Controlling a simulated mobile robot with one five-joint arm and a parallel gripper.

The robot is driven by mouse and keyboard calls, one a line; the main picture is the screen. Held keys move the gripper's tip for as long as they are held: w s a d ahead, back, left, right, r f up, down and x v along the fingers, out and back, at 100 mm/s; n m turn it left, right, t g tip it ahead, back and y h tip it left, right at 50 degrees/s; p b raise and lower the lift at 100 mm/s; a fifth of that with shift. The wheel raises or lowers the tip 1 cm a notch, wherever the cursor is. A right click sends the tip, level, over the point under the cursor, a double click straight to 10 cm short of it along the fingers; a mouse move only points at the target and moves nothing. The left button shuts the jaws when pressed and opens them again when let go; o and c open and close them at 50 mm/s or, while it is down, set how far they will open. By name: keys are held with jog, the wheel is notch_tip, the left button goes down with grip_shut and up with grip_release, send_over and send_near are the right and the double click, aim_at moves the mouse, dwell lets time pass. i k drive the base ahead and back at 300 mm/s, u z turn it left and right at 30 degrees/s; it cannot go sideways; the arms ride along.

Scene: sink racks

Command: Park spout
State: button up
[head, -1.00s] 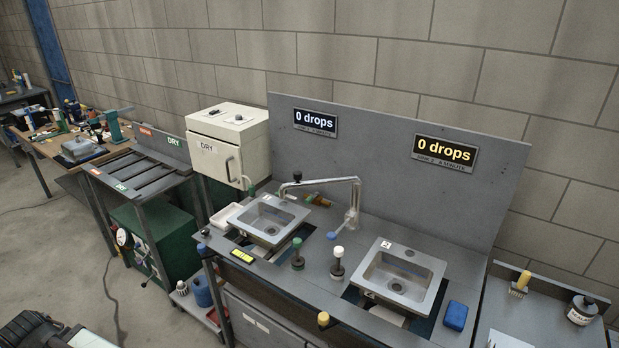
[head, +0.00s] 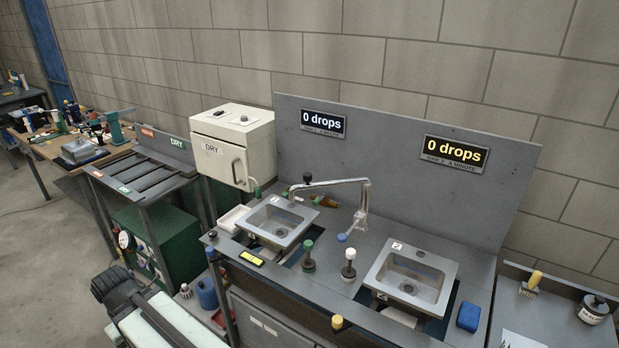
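The metal spout (head: 328,185) runs left from its upright post (head: 361,214), which stands on the counter between the two sinks. Its free end hangs over the back of the left sink (head: 274,222). A dark knob (head: 307,178) sits on top near that end. The right sink (head: 408,280) has no spout above it. A blue knob (head: 341,238) sits at the foot of the post. Part of my arm shows at the lower left, in front of the counter and away from the spout. My gripper's fingers are not visible.
Green-topped (head: 308,258) and white-topped (head: 348,265) plungers stand between the sinks. A yellow knob (head: 337,322) is at the front edge. A blue sponge (head: 468,316) lies right of the right sink. A white dryer box (head: 231,143) stands left. Both signs read 0 drops.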

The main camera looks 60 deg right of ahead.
aim_at(308, 177)
jog(key=z, duration=0.05)
jog(key=i, duration=1)
